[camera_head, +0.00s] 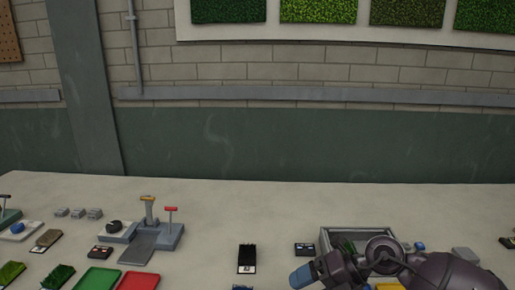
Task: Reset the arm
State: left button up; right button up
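My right arm (345,267) comes in from the lower right, dark purple-grey and bent, with a blue section (303,276) at its left end. I see no gripper fingers on this arm in the picture. My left arm and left gripper are out of view. The arm passes in front of an open grey tray (325,241) on the table and hides part of it.
On the pale table (240,205) stand a grey fixture (169,235) with yellow and red handles, a dark turf sample (247,256), green (97,278) and red (139,281) trays and small blocks. The table's back strip is clear.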

notch_tip(320, 180, up, 7)
jog(key=s+a+m+t+y, duration=0.2)
jog(key=a+m+t+y, duration=0.1)
jog(key=m+t+y, duration=0.5)
jog(key=d+f+m+t+h, duration=0.4)
jog(key=d+m+t+h, duration=0.8)
jog(key=m+h, duration=0.55)
jog(key=s+d+f+m+g+h, duration=0.4)
jog(key=s+d+f+m+g, duration=0.4)
jog(key=s+f+m+g, duration=0.15)
jog(key=s+f+m+g+y, duration=0.1)
jog(key=s+f+g, duration=0.25)
jog(key=s, duration=0.45)
jog(key=s+f+g+y, duration=0.1)
jog(key=s+f+g, duration=0.25)
jog(key=s, duration=0.35)
jog(key=w+f+t, duration=0.6)
jog(key=f+t, duration=0.1)
jog(key=f, duration=0.3)
jog(key=shift+w+a+f+n, duration=0.15)
jog(key=shift+w+f+n, duration=0.1)
jog(key=shift+w+n, duration=0.15)
jog(key=shift+t+y, duration=0.25)
